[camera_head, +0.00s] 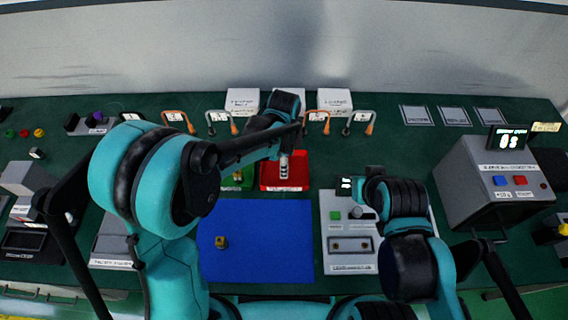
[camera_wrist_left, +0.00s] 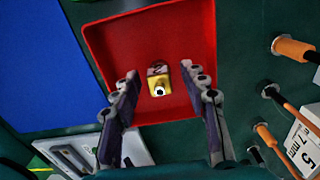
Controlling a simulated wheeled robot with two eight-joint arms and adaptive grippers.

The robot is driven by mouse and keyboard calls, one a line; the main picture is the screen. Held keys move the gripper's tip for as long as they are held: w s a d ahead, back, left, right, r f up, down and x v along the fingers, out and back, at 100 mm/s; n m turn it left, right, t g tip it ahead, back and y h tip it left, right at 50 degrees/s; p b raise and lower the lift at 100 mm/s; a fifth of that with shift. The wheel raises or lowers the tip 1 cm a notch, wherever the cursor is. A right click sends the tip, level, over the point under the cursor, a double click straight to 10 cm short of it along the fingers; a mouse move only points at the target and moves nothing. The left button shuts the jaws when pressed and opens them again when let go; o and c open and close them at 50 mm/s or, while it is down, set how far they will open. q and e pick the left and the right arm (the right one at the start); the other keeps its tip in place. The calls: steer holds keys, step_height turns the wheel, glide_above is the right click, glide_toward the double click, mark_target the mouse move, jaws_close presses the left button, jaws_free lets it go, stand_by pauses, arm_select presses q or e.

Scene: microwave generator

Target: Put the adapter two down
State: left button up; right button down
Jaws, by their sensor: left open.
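A small yellow adapter (camera_wrist_left: 161,86) with a white ring end lies in the red tray (camera_wrist_left: 120,50); a dark mark beside it resembles a 2. My left gripper (camera_wrist_left: 162,92) is open, its fingers on either side of the adapter and apart from it. In the head view my left gripper (camera_head: 284,163) is over the red tray (camera_head: 297,172), and the adapter cannot be made out there. My right arm reaches over the grey panel device at right; its fingers are too small and hidden to judge.
A blue mat (camera_head: 270,250) bears a small brass piece (camera_head: 221,242). A green tray (camera_head: 236,180) stands left of the red one. The grey panel device (camera_head: 350,262) is at right. Orange and grey cable hooks (camera_head: 318,120) and white boxes (camera_head: 335,100) stand behind. A display box (camera_head: 485,175) stands far right.

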arm_select(q)
step_height(320, 180, up, 12)
steer(key=f+p, duration=0.1)
steer(key=p, duration=0.2)
steer(key=s+a+r+n+t, duration=0.2)
steer(key=s+a+n+t, duration=0.1)
steer(key=s+a+n, duration=0.3)
steer(key=s+a+r+n+t, duration=0.3)
steer(key=s+a+n, duration=0.4)
steer(key=a+n, duration=0.4)
steer(key=shift+a+n+t, duration=0.3)
steer(key=shift+n+t, duration=0.2)
steer(key=shift+t, duration=0.1)
steer(key=shift+s, duration=0.1)
